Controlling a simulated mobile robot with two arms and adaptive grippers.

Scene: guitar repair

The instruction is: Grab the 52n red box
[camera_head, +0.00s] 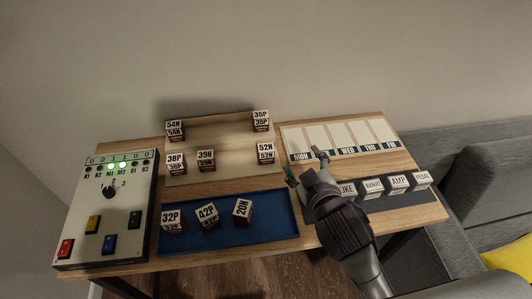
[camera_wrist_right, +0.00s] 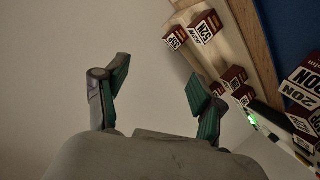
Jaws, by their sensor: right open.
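The 52N red box (camera_head: 266,153) stands at the right end of the wooden tray, with a white labelled top and dark red sides. In the right wrist view the 52N box (camera_wrist_right: 206,28) shows near the top, right of the fingers and beside the 35P box. My right gripper (camera_head: 306,164) is open and empty, a little right of the 52N box in the head view and apart from it. Its two fingers (camera_wrist_right: 154,85) are spread in the wrist view with nothing between them. My left gripper is not in view.
The wooden tray (camera_head: 232,172) also holds boxes 54N, 35P (camera_head: 261,120), 38P and 39N (camera_head: 206,160). A blue tray (camera_head: 277,232) in front holds 32P, 42P and 20N. A control panel (camera_head: 135,184) stands left; a weekday board (camera_head: 343,138) lies right.

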